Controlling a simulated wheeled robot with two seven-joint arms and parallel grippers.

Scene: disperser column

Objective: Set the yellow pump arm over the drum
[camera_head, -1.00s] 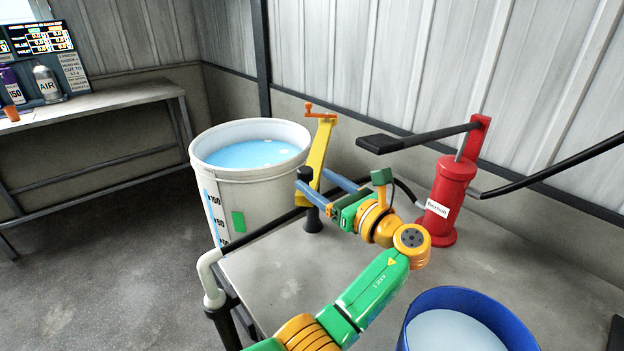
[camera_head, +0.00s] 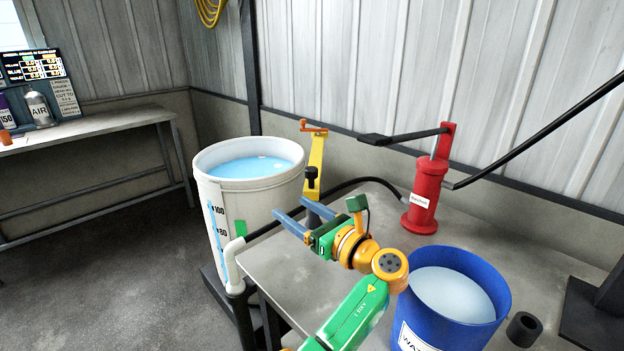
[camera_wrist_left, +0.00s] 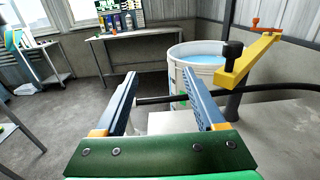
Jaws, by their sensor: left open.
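The yellow pump arm (camera_head: 317,157) sits to the right of the white drum (camera_head: 219,207), pointing back toward the wall. It has an orange crank at its far end and a black knob (camera_head: 311,175) at its near end. The drum holds blue liquid. In the left wrist view, the pump arm (camera_wrist_left: 247,60) and black knob (camera_wrist_left: 233,52) are right of the fingers, and the drum (camera_wrist_left: 178,86) is beyond them. My left gripper (camera_head: 290,208) is open and empty, in front of and below the knob, apart from it. My right gripper is out of view.
A grey table (camera_head: 276,271) carries a red pump (camera_head: 428,187) with a black lever. A blue bucket (camera_head: 438,320) of pale liquid stands at the front right, beside a black ring (camera_head: 523,329). A black hose with a white elbow (camera_head: 233,270) passes the drum.

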